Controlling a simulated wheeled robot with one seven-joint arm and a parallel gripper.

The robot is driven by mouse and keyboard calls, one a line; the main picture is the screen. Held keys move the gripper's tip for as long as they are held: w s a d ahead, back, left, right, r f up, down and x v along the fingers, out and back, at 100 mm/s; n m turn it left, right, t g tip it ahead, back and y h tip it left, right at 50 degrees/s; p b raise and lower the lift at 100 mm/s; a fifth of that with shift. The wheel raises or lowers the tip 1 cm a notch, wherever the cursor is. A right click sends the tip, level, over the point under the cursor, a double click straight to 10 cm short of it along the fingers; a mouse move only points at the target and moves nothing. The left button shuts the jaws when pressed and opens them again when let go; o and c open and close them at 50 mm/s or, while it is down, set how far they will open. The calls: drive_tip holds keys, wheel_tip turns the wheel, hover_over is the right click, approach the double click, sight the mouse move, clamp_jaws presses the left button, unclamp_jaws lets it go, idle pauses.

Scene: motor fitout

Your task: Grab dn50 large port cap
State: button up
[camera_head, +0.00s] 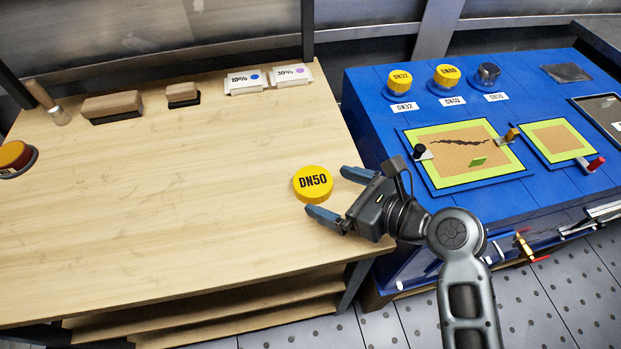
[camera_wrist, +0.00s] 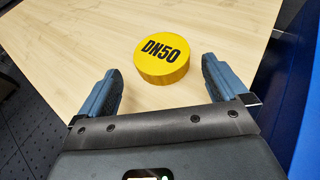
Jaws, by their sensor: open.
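The yellow DN50 cap (camera_head: 313,184) lies flat on the wooden table, label up, near the table's right edge. It also shows in the wrist view (camera_wrist: 162,62), just beyond the fingertips and roughly centred between them. My gripper (camera_head: 333,190) is open, with its two blue fingers pointing at the cap from the right. In the wrist view the fingers (camera_wrist: 162,76) stand on either side with a gap wider than the cap. Nothing is between the fingers' inner faces except perhaps the cap's near edge; I cannot tell if they touch it.
The wooden table (camera_head: 180,200) is clear around the cap. Wooden blocks (camera_head: 112,106) and labelled 10% and 30% boxes (camera_head: 246,80) stand at its back. The blue bench (camera_head: 380,120) holds DN32 (camera_head: 400,80) and DN40 (camera_head: 446,75) caps.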

sight(317, 184)
drive_tip(key=x, duration=0.4)
drive_tip(key=shift+w+a, duration=0.15)
drive_tip(key=shift+w, duration=0.15)
drive_tip(key=c, duration=0.9)
drive_tip(key=shift+c, duration=0.2)
drive_tip(key=shift+r, duration=0.15)
